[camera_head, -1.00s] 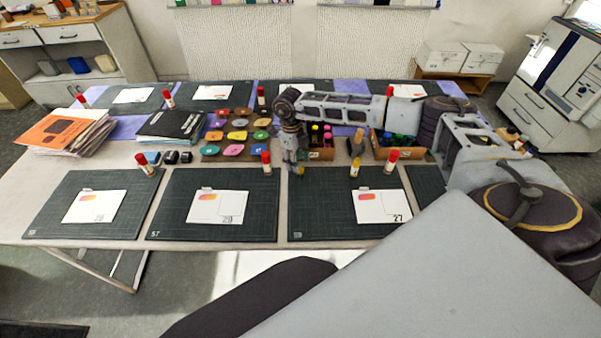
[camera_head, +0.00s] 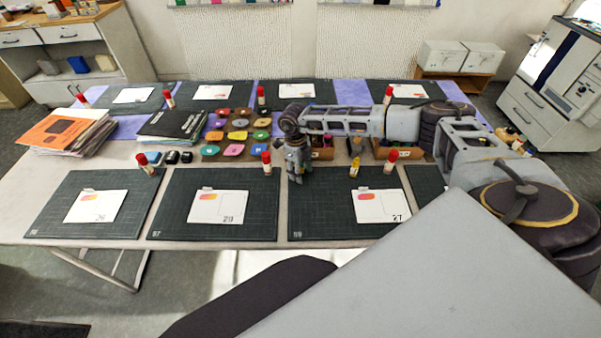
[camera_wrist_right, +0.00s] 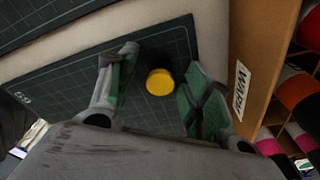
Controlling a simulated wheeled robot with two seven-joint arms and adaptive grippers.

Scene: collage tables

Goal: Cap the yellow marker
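A round yellow thing (camera_wrist_right: 160,82), seen from above, stands over the corner of a dark cutting mat in the right wrist view. I cannot tell whether it is a cap or the marker's end. My right gripper (camera_wrist_right: 163,85) is open around it, one finger on each side, with gaps visible; the right finger is nearer. In the head view my right gripper (camera_head: 296,170) points down at the back left of the front right mat and hides that yellow thing. Another small upright yellow piece (camera_head: 354,168) stands farther right, beside a red-capped glue stick. My left gripper is out of view.
Cardboard boxes of markers, one labelled box (camera_wrist_right: 242,85) close on the right, stand behind the gripper. A red-capped glue stick (camera_head: 266,163) stands just left of it. Coloured pads (camera_head: 235,137) lie farther left. The front mats (camera_head: 250,228) carry white cards.

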